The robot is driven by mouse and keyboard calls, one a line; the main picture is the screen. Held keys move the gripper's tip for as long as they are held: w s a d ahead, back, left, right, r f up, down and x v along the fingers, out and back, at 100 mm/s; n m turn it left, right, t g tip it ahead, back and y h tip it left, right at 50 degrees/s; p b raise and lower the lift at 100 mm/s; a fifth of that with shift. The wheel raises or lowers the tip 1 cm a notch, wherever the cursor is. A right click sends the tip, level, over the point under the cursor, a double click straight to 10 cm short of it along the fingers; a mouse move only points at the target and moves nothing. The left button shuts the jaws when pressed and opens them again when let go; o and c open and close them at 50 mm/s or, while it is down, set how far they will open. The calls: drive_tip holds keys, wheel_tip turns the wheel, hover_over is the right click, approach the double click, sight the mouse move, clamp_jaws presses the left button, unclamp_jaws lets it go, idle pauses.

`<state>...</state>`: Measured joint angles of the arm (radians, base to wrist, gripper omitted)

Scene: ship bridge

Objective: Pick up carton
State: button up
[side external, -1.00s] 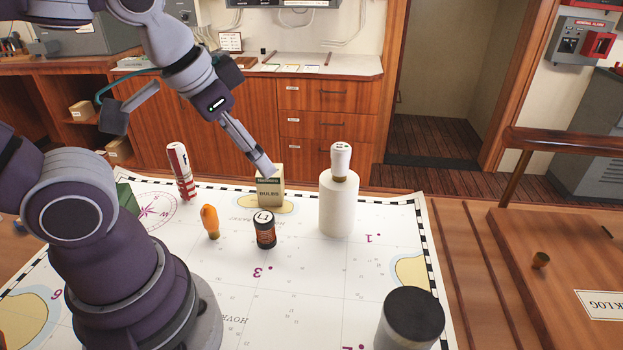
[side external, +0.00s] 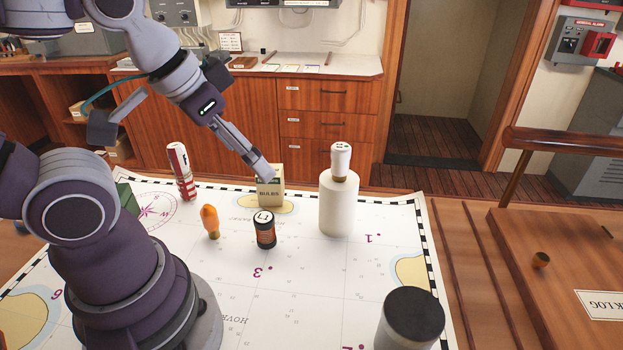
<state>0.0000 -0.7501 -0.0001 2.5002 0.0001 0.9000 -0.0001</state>
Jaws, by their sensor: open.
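The carton (side external: 271,192) is a small tan box with a dark green band and the word BULBS on its front. It stands upright on the chart at the back middle. My gripper (side external: 264,176) points down at the carton's upper left part from above. Its finger ends overlap the top of the carton in the picture and hide some of it. The gripper is open. I cannot tell whether a finger touches the carton.
Near the carton stand an orange-and-black canister (side external: 265,231), an orange bulb-shaped item (side external: 210,221), a red-and-white cylinder (side external: 181,172) and a white bottle (side external: 338,205). A black-lidded jar (side external: 411,318) stands at the front right. The middle of the chart (side external: 310,270) is clear.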

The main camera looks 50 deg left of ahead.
drive_tip(key=n+g+y, duration=0.3)
drive_tip(key=n, duration=0.7)
hover_over(272, 183)
drive_tip(key=s, duration=0.1)
wheel_tip(272, 183, down, 10)
drive_tip(key=shift+y, duration=0.3)
drive_tip(key=x, duration=1)
drive_tip(key=shift+w+f, duration=0.15)
drive_tip(key=shift+f, duration=0.15)
drive_tip(key=c, duration=1.1)
